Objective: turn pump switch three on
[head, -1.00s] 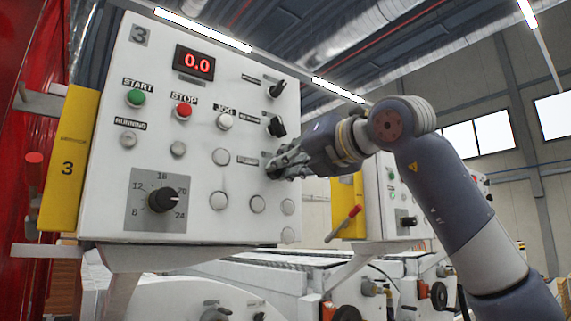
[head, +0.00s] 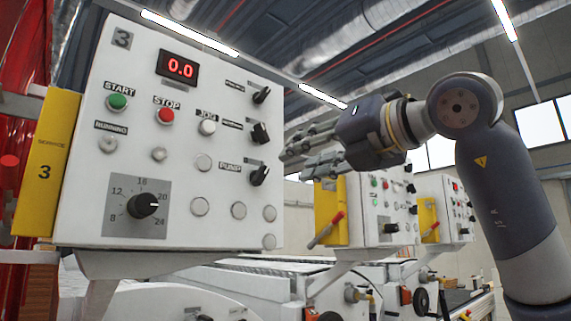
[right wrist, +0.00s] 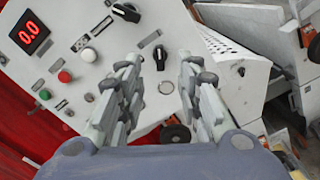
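The pump switch (head: 260,175) is a black rotary knob beside the PUMP label on the white control panel (head: 100,70) marked 3. Its handle tilts up and to the right in the head view. My right gripper (head: 292,157) is open and empty, just right of the panel's edge, with its fingers pointing left towards the switch and apart from it. In the right wrist view, the switch (right wrist: 160,57) shows between the two spread fingers (right wrist: 158,72). My left gripper is in neither view.
Two other black switches (head: 261,95) (head: 260,132) sit above the pump switch. Start (head: 118,102), stop (head: 166,115) and jog (head: 207,126) buttons and a speed dial (head: 143,204) share the panel. Similar panels (head: 380,205) stand behind, to the right.

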